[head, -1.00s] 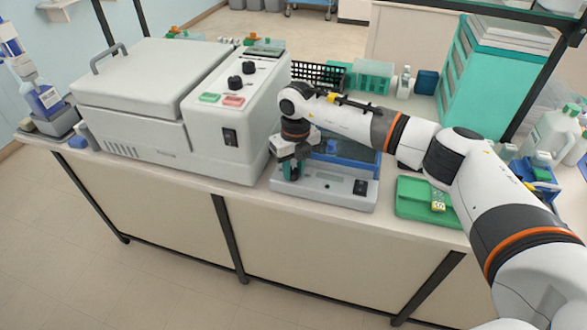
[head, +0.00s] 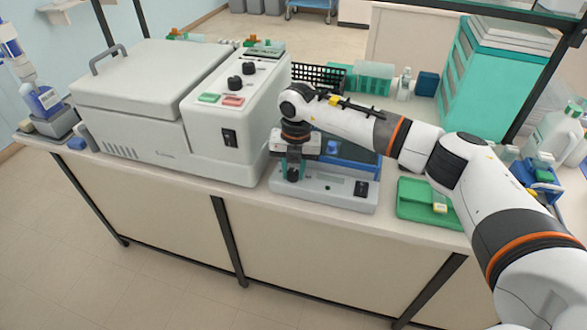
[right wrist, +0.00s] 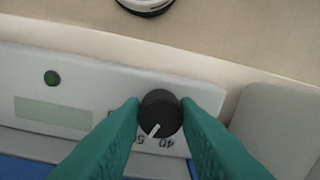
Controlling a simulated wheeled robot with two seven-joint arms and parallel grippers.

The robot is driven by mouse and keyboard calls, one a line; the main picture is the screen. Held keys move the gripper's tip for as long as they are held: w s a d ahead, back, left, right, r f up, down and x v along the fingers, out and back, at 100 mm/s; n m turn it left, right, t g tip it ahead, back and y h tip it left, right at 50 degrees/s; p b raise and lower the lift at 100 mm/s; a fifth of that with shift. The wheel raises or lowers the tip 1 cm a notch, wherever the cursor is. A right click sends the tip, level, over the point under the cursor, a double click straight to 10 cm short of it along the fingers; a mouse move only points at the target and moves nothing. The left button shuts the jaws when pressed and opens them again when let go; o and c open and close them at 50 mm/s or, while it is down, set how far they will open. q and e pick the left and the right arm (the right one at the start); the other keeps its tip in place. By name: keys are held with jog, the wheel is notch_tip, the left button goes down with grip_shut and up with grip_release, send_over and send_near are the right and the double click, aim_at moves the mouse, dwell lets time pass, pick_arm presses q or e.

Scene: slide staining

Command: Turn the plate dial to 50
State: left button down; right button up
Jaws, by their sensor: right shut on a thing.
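The plate dial (right wrist: 161,113) is a black knob with a white pointer line on the front panel of the low white plate unit (head: 325,192). My right gripper (right wrist: 160,116) points down over it, its teal fingers closed on either side of the knob. In the right wrist view the numbers appear upside down. The white line points between the 50 and 40 marks, to the lower left. In the head view the gripper (head: 292,172) is at the left end of the plate unit's panel. My left gripper is not in view.
A large white oven-like machine (head: 150,90) with two black knobs stands close to the left of the gripper. A green tray (head: 415,205) lies to the right. A black wire basket (head: 318,76) and green racks (head: 372,76) are behind.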

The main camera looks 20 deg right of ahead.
aim_at(295, 172)
jog(key=shift+r, duration=0.1)
dwell(0.3)
jog(key=o, duration=1)
jog(key=shift+s+d+r+b, duration=0.15)
jog(key=shift+r+b, duration=0.6)
jog(key=shift+r, duration=2.25)
jog(key=shift+w+d+r+b, duration=0.1)
jog(key=shift+r+b, duration=0.6)
jog(key=shift+r, duration=2.25)
